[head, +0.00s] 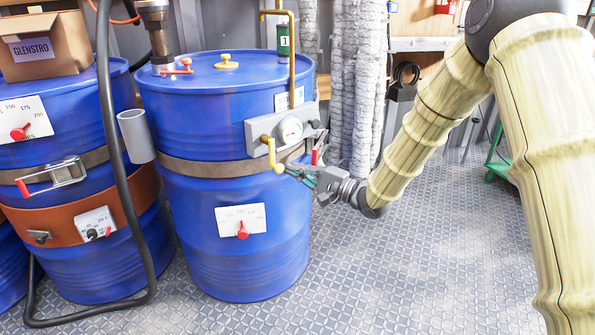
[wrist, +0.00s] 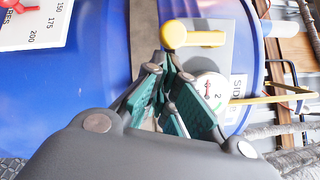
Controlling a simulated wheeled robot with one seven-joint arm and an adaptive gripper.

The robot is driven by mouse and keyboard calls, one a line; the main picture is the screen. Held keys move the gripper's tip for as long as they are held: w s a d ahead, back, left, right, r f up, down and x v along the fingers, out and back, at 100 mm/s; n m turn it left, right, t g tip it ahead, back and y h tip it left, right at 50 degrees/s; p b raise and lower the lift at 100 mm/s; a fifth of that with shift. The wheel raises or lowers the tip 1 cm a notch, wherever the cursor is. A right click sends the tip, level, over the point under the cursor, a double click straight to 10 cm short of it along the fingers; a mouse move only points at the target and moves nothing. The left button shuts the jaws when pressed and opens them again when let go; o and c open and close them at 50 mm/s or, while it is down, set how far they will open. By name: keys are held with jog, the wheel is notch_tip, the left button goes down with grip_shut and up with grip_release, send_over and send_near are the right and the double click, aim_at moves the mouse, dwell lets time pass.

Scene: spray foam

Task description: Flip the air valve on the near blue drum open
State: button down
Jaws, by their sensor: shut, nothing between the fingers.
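The near blue drum (head: 225,110) stands upright in the middle of the head view. A grey plate (head: 256,137) on its upper right side carries a round gauge (head: 290,130) and a yellow lever (head: 272,152), which hangs down at the plate's left. The wrist view shows the yellow lever (wrist: 190,38) just beyond the fingers, and the gauge (wrist: 209,90) beside them. My gripper (head: 287,171) is shut and empty, its green-padded fingertips close to the lever's lower end. I cannot tell whether they touch it. The fingers also show in the wrist view (wrist: 172,72).
A red-handled part (head: 318,153) sits right of the gauge, close to my gripper. A yellow pipe (head: 291,60) rises above the plate. A second blue drum (head: 70,115) and a black hose (head: 110,110) stand at left. The floor (head: 420,260) right of the drum is clear.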

jog(key=shift+a+p, duration=0.1)
jog(key=shift+p, duration=0.35)
jog(key=shift+s+a+m+p, duration=0.1)
jog(key=shift+s+m+p, duration=0.05)
jog(key=shift+m+p, duration=0.2)
